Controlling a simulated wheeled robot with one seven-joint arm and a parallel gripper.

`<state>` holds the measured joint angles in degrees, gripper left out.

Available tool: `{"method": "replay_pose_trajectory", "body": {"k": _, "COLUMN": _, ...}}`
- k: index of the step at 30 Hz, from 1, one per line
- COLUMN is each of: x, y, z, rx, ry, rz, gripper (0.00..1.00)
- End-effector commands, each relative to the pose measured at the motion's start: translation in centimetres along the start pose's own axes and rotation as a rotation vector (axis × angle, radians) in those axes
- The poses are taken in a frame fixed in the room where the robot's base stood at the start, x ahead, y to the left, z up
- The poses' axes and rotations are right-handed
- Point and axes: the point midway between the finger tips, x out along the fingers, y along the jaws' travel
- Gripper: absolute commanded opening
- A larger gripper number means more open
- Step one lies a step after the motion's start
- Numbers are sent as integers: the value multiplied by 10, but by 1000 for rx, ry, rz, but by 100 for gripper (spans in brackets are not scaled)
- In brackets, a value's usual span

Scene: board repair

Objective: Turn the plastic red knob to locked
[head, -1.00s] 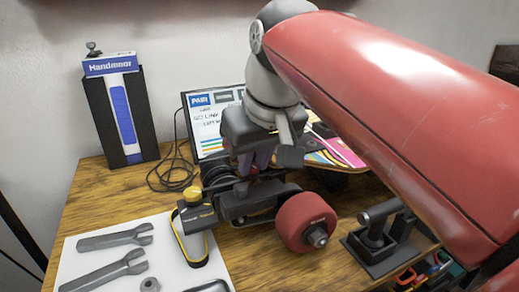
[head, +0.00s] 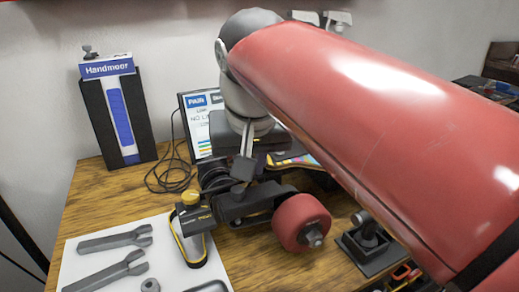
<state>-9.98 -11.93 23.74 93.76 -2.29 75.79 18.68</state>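I cannot make out a red plastic knob in the head view. The skateboard (head: 290,160) is on the workbench, largely hidden by my arm. Its truck (head: 245,203) faces me, with a red wheel (head: 300,222) on the right and a dark wheel on the left. My gripper (head: 238,150) is above and behind the truck, close to the board.
Grey wrenches (head: 105,272) lie on a white sheet (head: 75,250) at front left. A black Handmeor stand (head: 95,110) and a screen (head: 195,115) are at the back. A dark clamp (head: 368,245) is at right.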

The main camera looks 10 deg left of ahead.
Motion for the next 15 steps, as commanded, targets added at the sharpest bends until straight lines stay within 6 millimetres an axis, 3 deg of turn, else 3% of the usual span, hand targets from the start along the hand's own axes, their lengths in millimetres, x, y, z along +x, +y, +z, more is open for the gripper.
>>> {"method": "replay_pose_trajectory", "body": {"k": 4, "x": 0, "y": 0, "z": 0, "rx": 0, "ry": 1, "rz": -1, "gripper": 0}}
{"method": "replay_pose_trajectory", "body": {"k": 5, "x": 0, "y": 0, "z": 0, "rx": 0, "ry": 1, "rz": -1, "gripper": 21}}
{"method": "replay_pose_trajectory", "body": {"k": 9, "x": 0, "y": 0, "z": 0, "rx": 0, "ry": 1, "rz": -1, "gripper": 39}}
{"method": "replay_pose_trajectory", "body": {"k": 15, "x": 0, "y": 0, "z": 0, "rx": 0, "ry": 0, "rz": 0, "gripper": 41}}
